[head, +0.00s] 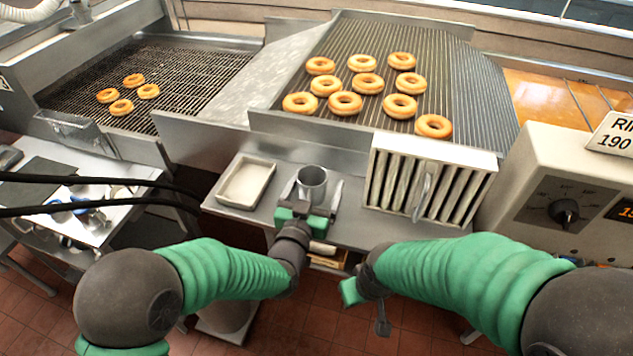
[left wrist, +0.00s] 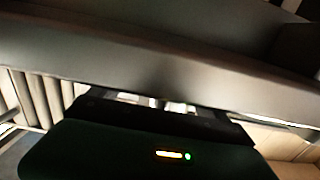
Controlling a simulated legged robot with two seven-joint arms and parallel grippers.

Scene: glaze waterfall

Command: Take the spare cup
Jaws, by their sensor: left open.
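A grey metal cup (head: 312,184) stands upright on the steel shelf (head: 262,212) in front of the ribbed conveyor. My left gripper (head: 312,196) is at the cup with its two fingers apart, one on each side of it. I cannot tell whether the fingers touch the cup. In the left wrist view the dark gripper body (left wrist: 150,150) fills the bottom, and a broad grey surface crosses above it; the cup is not clearly seen there. My right gripper (head: 366,308) hangs low in front of the shelf, away from the cup; its jaws are not clear.
A pale rectangular tray (head: 230,201) lies left of the cup. A slatted metal box with a handle (head: 462,153) stands close on the right. Doughnuts lie on the conveyor (head: 462,75) behind. A control box with a dial (head: 545,165) is at far right.

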